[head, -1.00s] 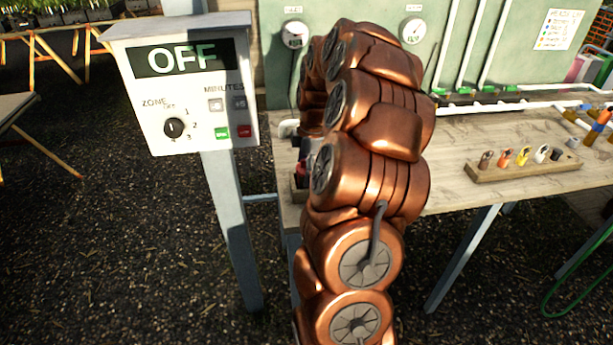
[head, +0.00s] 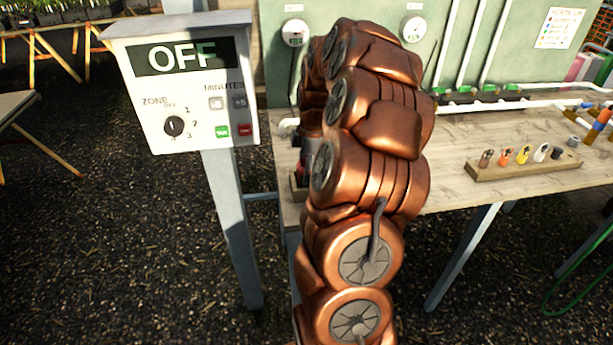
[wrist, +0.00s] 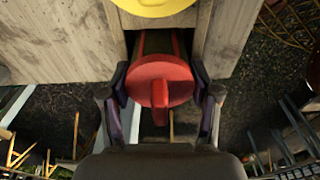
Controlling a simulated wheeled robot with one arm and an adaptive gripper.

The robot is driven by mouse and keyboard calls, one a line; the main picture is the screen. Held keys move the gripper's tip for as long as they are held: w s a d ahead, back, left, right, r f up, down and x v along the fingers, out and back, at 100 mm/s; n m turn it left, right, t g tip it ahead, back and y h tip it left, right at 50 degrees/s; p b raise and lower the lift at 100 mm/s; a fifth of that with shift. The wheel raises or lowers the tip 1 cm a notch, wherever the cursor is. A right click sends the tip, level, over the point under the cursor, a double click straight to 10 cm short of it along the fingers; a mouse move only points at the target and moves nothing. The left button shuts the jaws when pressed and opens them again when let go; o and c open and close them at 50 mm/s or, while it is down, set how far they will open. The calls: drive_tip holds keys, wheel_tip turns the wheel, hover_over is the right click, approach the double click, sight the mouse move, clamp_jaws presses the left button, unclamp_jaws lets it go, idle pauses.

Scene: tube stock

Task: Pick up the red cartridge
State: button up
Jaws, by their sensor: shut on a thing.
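The red cartridge (wrist: 160,82) is in the middle of the wrist view, with a round red top and a bar across it. My gripper (wrist: 161,104) has a finger on each side of it and is shut on it. The cartridge's lower body is mostly hidden below its top. In the head view my copper-coloured arm reaches over the left end of the bench and hides most of the gripper and the cartridge.
A yellow round thing (wrist: 155,6) lies just beyond the cartridge. The wooden bench (head: 445,190) carries a rack (head: 525,168) of several coloured pieces at right. A control box reading OFF (head: 185,90) stands on a post left of my arm. White pipes run along the back.

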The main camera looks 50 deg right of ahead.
drive_tip(key=shift+r, duration=0.1)
wheel_tip(320, 180, up, 10)
drive_tip(key=shift+f+b, duration=0.2)
drive_tip(key=shift+b, duration=0.95)
drive_tip(key=shift+r, duration=0.1)
drive_tip(key=shift+r, duration=0.1)
drive_tip(key=shift+r+p, duration=1.05)
drive_tip(key=shift+r, duration=1.35)
